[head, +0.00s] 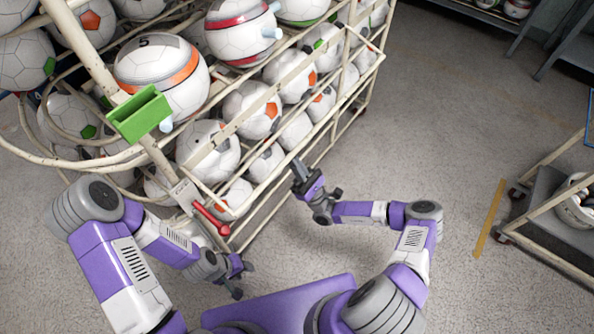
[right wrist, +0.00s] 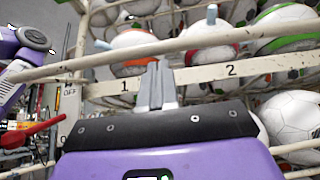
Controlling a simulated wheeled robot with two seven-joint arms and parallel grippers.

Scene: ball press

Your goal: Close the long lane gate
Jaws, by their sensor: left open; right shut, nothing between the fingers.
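A cream wire rack of soccer balls (head: 240,110) fills the upper left of the head view. In the right wrist view a long flat cream bar (right wrist: 203,74), marked 1 and 2, crosses the front of the balls below a round rail (right wrist: 205,42). I cannot tell which part is the long lane gate. A red lever (head: 211,219) is at the rack's near corner and also shows in the right wrist view (right wrist: 32,131). My right gripper (head: 298,170) is shut and empty beside the rack's front side. My left gripper (head: 238,278) is open, low near the lever.
A green bracket (head: 140,114) is fixed at the near end of the rack. A cart (head: 548,205) stands at the right, beyond a yellow floor strip (head: 489,218). Grey floor (head: 430,120) between the rack and the cart is clear.

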